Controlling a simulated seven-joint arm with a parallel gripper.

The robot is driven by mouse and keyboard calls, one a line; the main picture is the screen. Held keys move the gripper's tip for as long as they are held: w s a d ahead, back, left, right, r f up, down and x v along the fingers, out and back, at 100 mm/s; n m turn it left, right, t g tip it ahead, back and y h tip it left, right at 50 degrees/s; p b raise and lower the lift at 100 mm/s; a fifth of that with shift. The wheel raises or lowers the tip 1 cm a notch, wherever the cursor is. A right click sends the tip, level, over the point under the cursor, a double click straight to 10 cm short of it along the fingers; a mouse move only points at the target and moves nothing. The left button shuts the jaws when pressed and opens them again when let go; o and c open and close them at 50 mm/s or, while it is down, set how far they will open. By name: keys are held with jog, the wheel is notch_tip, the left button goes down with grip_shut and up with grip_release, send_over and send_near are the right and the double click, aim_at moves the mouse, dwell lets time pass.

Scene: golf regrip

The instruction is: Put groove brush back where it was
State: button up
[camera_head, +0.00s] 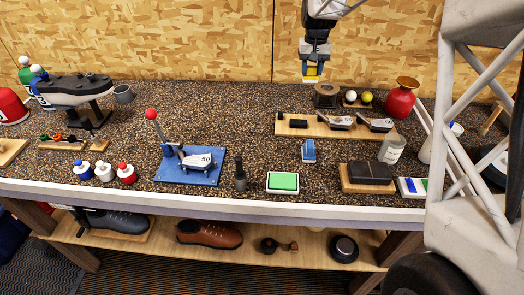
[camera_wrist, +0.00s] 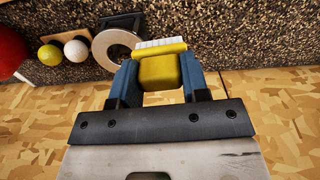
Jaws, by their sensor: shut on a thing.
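My gripper (camera_head: 312,67) is shut on a yellow block with white bristles, which looks like the groove brush (camera_head: 312,75). No mark on the bench clearly shows where the brush stood before.
A tape roll (camera_head: 326,95) stands on the bench near below the gripper, with white and yellow balls (camera_head: 366,97) and a red vase (camera_head: 401,98) to its right. In front are a wooden rack (camera_head: 290,129) and a blue block (camera_head: 308,150). The bench left of the roll is clear.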

jog(key=shift+m, duration=0.4)
jog(key=s+a+f, duration=0.1)
jog(key=s+a, duration=0.2)
jog(key=s, duration=0.9)
jog(key=s+a+f, duration=0.2)
jog(key=s, duration=1)
jog(key=s+a+f, duration=0.2)
jog(key=s+a, duration=0.1)
jog(key=s, duration=1)
jog(key=shift+s+a+f, duration=0.1)
jog(key=shift+a+f, duration=0.05)
jog(key=shift+a, duration=0.2)
jog(key=shift+s+f, duration=0.25)
jog(key=shift+s, duration=0.45)
jog(key=shift+w, duration=0.1)
jog(key=w+a, duration=0.2)
jog(key=w, duration=0.3)
jog(key=w+a+f, duration=0.1)
jog(key=w+a, duration=0.1)
jog(key=w, duration=0.3)
jog(key=w+a, duration=0.2)
jog(key=w, duration=0.2)
jog(key=shift+w+f, duration=0.2)
jog(key=shift+w, duration=0.2)
jog(key=shift+f, duration=0.1)
jog(key=shift+f, duration=1.7)
jog(key=shift+f, duration=0.1)
